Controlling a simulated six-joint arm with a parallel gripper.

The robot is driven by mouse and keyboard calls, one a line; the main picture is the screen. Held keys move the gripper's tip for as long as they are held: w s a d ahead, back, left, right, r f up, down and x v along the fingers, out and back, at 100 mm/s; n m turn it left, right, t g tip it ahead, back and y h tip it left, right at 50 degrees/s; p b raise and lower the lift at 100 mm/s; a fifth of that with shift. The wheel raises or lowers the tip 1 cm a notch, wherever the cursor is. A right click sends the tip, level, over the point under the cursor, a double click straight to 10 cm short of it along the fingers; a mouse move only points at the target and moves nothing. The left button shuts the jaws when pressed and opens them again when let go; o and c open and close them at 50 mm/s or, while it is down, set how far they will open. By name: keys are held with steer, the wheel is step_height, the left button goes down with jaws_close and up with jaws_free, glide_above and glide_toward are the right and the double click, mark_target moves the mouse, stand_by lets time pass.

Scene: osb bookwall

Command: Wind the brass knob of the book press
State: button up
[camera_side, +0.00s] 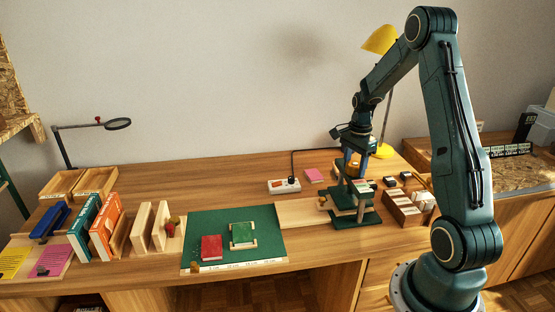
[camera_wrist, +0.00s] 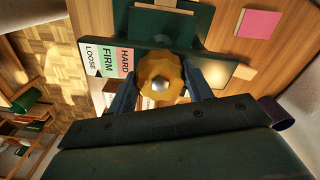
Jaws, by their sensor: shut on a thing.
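The brass knob (camera_wrist: 161,78), scalloped with a silver centre, sits between the blue fingers of my gripper (camera_wrist: 160,92) in the wrist view. My gripper is shut on it, one finger on each side. In the side view my gripper (camera_side: 353,160) points down over the dark green book press (camera_side: 368,217), and the knob shows only as a small yellowish patch. A scale label (camera_wrist: 106,62) reading LOOSE, FIRM and HARD lies beside the knob in the wrist view. I cannot see a pointer on it. Part of the press is hidden behind my gripper.
A yellow lamp (camera_side: 380,40) and a power strip (camera_side: 284,186) are behind.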

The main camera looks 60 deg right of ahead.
mark_target(354, 164)
steer(key=m, duration=0.3)
steer(key=shift+m, duration=0.4)
steer(key=m, duration=0.4)
stand_by(0.3)
steer(key=o, duration=1)
steer(key=shift+c, duration=0.2)
steer(key=shift+r, duration=0.1)
step_height(354, 164, up, 14)
